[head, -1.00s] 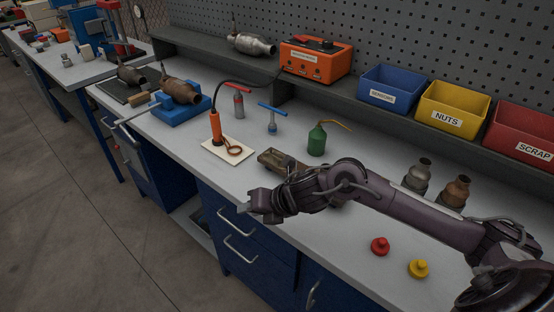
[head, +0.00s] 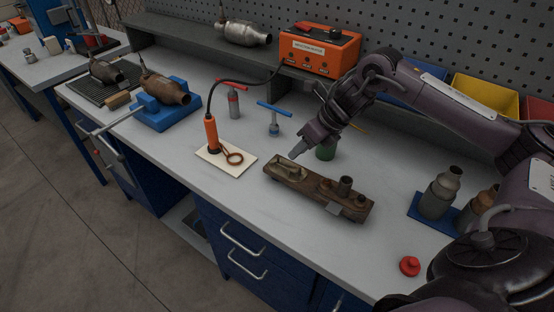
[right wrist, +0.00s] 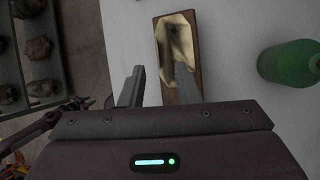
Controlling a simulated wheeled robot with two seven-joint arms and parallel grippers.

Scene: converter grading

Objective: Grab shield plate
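A dull brassy metal piece, likely the shield plate (head: 290,169), lies on the left end of a long brown block (head: 325,198) on the workbench. It also shows in the right wrist view (right wrist: 178,45), beyond my fingertips. My right gripper (head: 299,150) is above and just behind that end of the block, pointing down. In the right wrist view my right gripper (right wrist: 159,85) has its two fingers apart with nothing between them. One finger overlaps the near part of the brassy piece in that view.
A green oil can (head: 326,150) stands close behind the block, partly hidden by my arm. An orange-handled tool (head: 211,134) stands on a pale pad to the left. A grey bottle-shaped part (head: 440,192) stands right. The bench front is mostly clear.

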